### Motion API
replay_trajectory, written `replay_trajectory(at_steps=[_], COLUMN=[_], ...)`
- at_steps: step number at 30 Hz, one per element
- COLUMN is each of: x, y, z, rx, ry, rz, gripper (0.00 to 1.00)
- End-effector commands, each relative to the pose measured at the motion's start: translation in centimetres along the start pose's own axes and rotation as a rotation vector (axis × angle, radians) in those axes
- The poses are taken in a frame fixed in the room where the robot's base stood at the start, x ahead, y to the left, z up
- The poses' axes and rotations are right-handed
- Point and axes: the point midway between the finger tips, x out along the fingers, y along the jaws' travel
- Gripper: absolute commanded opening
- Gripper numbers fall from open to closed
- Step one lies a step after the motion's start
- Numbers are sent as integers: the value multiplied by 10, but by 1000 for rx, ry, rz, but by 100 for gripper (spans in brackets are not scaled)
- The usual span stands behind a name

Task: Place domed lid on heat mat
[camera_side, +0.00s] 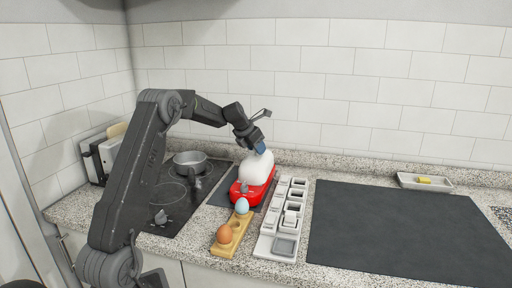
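A white domed lid (257,170) sits on a red base (239,196), left of centre. The base stands on a small dark mat (221,196) beside the cooktop. A large dark grey mat (405,230) lies flat and bare on the counter at the right; I cannot tell which mat is the heat mat. My gripper (258,147) points down at the top of the dome, touching or very close to it. A small blue part shows at its tip. The fingers are too small to tell whether they are open or shut on the lid.
A wooden holder (233,238) with a brown egg (224,234) and a pale blue egg (242,206) stands in front of the base. A white compartment tray (267,245) lies right of it. A pot (190,162) is on the cooktop; a dish (407,181) is at the back right.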

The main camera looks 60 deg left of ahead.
Motion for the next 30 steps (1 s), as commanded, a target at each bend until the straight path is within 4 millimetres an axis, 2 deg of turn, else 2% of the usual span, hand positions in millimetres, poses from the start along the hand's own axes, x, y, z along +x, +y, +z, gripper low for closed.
replay_trajectory(at_steps=[1,5,14,20,30], x=[0,0,0,-31,-105], y=[0,0,0,1,0], z=[0,0,-1,1,2], rx=[0,0,0,0,0], ry=[0,0,-1,-4,-3], rz=[0,0,0,3,3], gripper=[46,58,58,58,58])
